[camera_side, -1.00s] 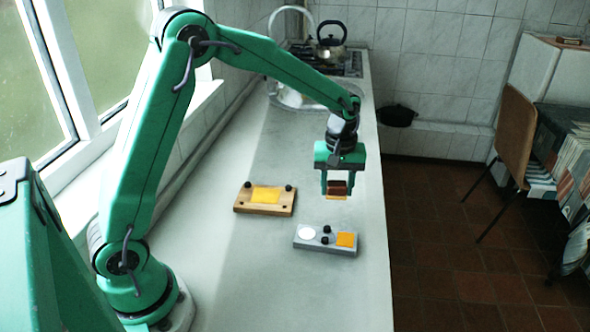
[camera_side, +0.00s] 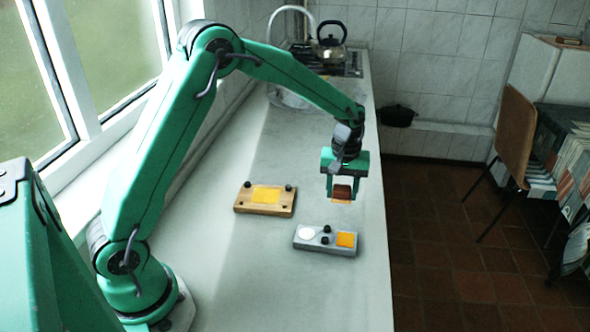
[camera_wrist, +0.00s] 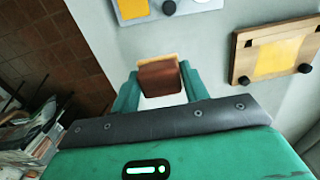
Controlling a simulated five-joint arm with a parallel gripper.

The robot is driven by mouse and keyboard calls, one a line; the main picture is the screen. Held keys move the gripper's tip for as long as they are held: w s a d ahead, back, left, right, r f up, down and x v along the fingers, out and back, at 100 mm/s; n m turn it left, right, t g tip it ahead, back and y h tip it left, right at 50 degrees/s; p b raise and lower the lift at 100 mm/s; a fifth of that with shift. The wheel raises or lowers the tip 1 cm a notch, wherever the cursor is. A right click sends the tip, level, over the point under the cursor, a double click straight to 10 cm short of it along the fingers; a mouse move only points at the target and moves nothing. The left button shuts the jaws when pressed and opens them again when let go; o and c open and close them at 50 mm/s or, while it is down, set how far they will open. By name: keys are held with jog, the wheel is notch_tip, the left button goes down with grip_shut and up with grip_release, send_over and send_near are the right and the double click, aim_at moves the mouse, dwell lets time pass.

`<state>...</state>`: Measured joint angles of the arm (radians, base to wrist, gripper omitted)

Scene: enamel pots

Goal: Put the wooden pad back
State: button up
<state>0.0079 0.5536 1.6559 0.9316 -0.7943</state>
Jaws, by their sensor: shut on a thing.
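My gripper (camera_side: 342,191) is shut on a small brown pad (camera_side: 342,192) with a pale tan lower face, likely the wooden pad. It holds the pad in the air above the worktop, behind the grey block in the side view. In the wrist view the held pad (camera_wrist: 158,76) sits between the two green fingers. A wooden board (camera_side: 244,205) with a yellow square and black knobs lies to the left. A grey block (camera_side: 318,246) with a white disc, an orange-yellow square and black knobs lies nearer the camera. Both boards also show in the wrist view.
The pale worktop (camera_side: 250,280) is clear around both boards. Its right edge drops to a tiled floor. A sink with a tap, a stove and a kettle (camera_side: 330,45) stand at the far end. A window runs along the left.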

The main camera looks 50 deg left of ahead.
send_over(332, 207)
notch_tip(332, 207, down, 4)
jog(key=shift+r, duration=0.1)
jog(key=shift+f, duration=2)
jog(key=shift+f, duration=0.15)
jog(key=o, duration=1)
jog(key=shift+c, duration=0.2)
notch_tip(332, 207, up, 12)
jog(key=shift+r, duration=0.2)
jog(key=shift+d+r, duration=0.1)
